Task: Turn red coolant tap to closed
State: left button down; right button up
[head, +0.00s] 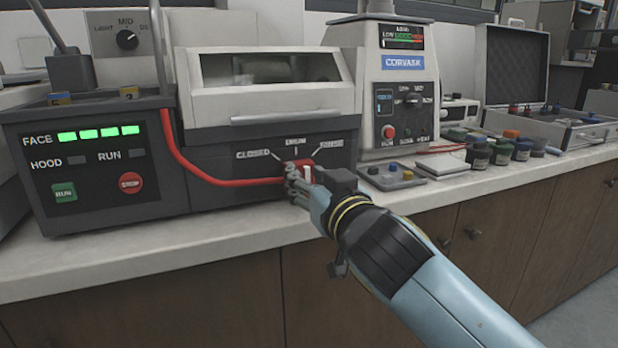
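The red coolant tap (304,166) sits low on the front of the grey machine (231,147), below the labels CLOSED, a middle one that is hard to read, and RINSE. My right gripper (296,176) is right at the tap, with its fingers around or against it. The gripper hides most of the tap, so its exact pointing direction is unclear. I cannot tell how far the fingers are closed. A red hose (205,177) runs from the left unit to the tap area. My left gripper is not in view.
A control unit (85,157) with green lights and RUN and STOP buttons stands at left. The Corvask press (408,85) stands right of the tap. Several small jars (478,152) and an open case (560,130) are farther right. The counter front (150,248) is clear.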

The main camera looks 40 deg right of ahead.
grip_shut()
jog(key=shift+a+n, duration=0.1)
jog(key=shift+n, duration=0.3)
jog(key=n+p, duration=0.1)
jog(key=n, duration=0.2)
jog(key=shift+w+a+p, duration=0.1)
jog(key=shift+a+p, duration=0.1)
jog(key=shift+p, duration=0.15)
jog(key=shift+a+f+n+p, duration=0.15)
jog(key=shift+n+p, duration=0.15)
jog(key=shift+n, duration=0.95)
jog(key=shift+a+f+n+p, duration=0.1)
jog(key=shift+n+p, duration=0.15)
jog(key=shift+n, duration=1)
jog(key=shift+o, duration=0.7)
grip_release()
jog(key=shift+d, duration=0.1)
